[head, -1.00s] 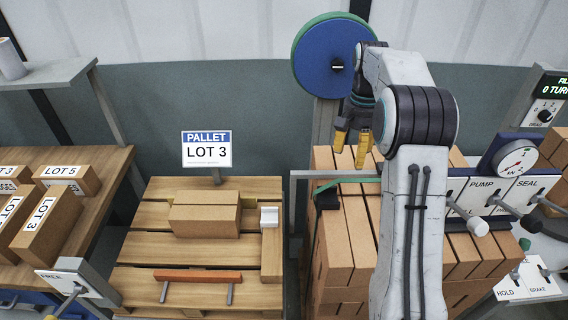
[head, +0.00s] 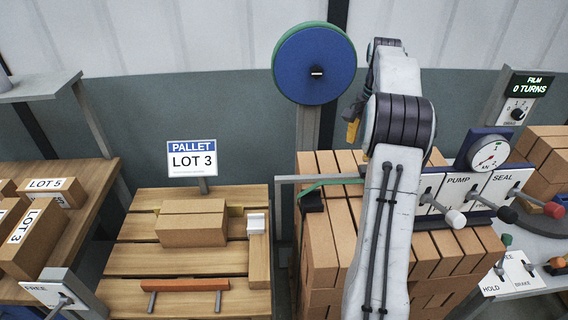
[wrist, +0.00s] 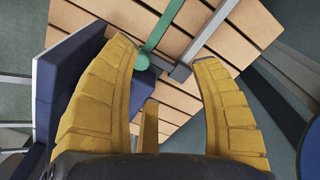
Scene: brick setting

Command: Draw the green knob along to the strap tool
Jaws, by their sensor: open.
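In the wrist view a green knob (wrist: 141,62) sits at the end of a green strap, over the brick stack. It lies beyond my fingertips, nearer the left finger and apart from both, as far as I can tell. My arm hides it in the head view, where the green strap (head: 335,183) still shows. The strap tool appears to be the dark blue unit with a dial gauge (head: 490,155) and PUMP and SEAL levers; its blue side (wrist: 70,85) is at the left in the wrist view. My gripper (wrist: 165,52) is open and empty; in the head view (head: 352,131) my arm partly hides it.
A grey rail (wrist: 205,40) ends beside the knob. A blue reel (head: 310,68) stands behind the bricks (head: 320,245). Another green-topped lever (head: 506,240) is on the HOLD/BRAKE panel.

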